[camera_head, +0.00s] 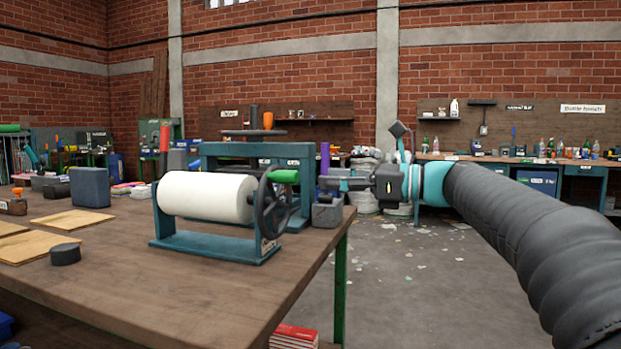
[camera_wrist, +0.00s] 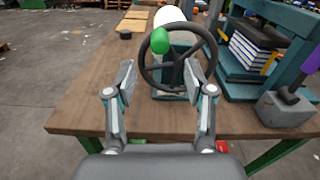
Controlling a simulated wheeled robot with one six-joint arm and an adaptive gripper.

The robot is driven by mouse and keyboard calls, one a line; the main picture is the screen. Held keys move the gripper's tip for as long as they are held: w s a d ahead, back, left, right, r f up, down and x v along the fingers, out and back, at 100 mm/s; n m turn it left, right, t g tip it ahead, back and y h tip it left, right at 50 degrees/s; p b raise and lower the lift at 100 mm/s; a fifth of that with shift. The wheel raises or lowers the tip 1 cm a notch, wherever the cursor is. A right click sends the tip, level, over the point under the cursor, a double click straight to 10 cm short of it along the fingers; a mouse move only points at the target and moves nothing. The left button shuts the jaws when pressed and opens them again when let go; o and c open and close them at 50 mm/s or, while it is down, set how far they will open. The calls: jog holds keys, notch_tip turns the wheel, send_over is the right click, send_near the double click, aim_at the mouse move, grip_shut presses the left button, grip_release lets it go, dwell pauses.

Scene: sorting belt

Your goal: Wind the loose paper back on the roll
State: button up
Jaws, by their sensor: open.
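A white paper roll (camera_head: 207,195) lies on a blue stand (camera_head: 215,246) near the table's right end; no loose paper end is visible. A dark hand wheel (camera_head: 271,208) with a green handle (camera_head: 284,176) is at the roll's right end. In the wrist view the wheel (camera_wrist: 178,58) faces me, with the green handle (camera_wrist: 160,41) at its upper left and part of the white roll (camera_wrist: 169,16) behind it. My gripper (camera_wrist: 167,80) is open and empty, its fingers apart in front of the wheel. In the head view my gripper (camera_head: 345,184) is right of the wheel.
A blue press (camera_head: 265,153) stands behind the roll, with a grey block (camera_head: 326,214) at its right holding a purple rod. Boards (camera_head: 73,219) and a black puck (camera_head: 65,254) lie on the left of the wooden table (camera_head: 130,285). The floor right of the table is open.

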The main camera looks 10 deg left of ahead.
jog(key=shift+s+d, duration=0.1)
jog(key=shift+d, duration=1.05)
notch_tip(320, 180, down, 10)
jog(key=w+d+r+n+t+h, duration=0.1)
jog(key=w+n+t+h, duration=0.1)
jog(key=w+n+h, duration=0.15)
jog(key=s+d+f+n+h, duration=0.2)
jog(key=s+d+f+n, duration=0.1)
jog(key=f, duration=0.3)
jog(key=s+d+f+n+h, duration=0.2)
jog(key=s+d+f+h, duration=0.1)
jog(key=f, duration=0.4)
jog(key=s+d+f+n+h+p, duration=0.1)
jog(key=s+d+f+n+h, duration=0.2)
jog(key=s+d, duration=0.3)
jog(key=s+d+f+n+t+h+p, duration=0.1)
jog(key=s+d+f+n+h, duration=0.2)
jog(key=s+d, duration=0.3)
jog(key=s+d+f+n+t+h+p, duration=0.1)
jog(key=s+d+f+n+h, duration=0.2)
jog(key=s, duration=1.1)
jog(key=shift+d+f+p, duration=0.25)
jog(key=shift+d+p, duration=0.15)
jog(key=shift+d, duration=1.05)
